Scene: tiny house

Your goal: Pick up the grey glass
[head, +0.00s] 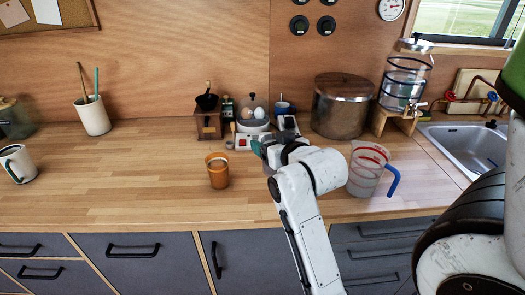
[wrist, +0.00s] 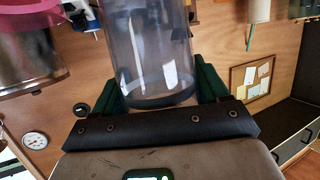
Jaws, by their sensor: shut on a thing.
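The grey glass (wrist: 155,50) is a clear, grey-tinted cylinder standing between the green finger pads of my gripper (wrist: 160,85) in the wrist view. My gripper is shut on it, with a pad against each side. Its far end runs out of the top of the wrist view. In the head view my gripper (head: 262,150) is over the wooden counter, in front of the egg cooker. The glass cannot be made out clearly there.
On the counter (head: 120,190), an orange cup (head: 217,170) stands just left of my gripper. A measuring jug (head: 367,170) stands to the right. Behind are a grinder (head: 208,124), an egg cooker (head: 252,130) and a large pot (head: 341,108). The counter's left front is clear.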

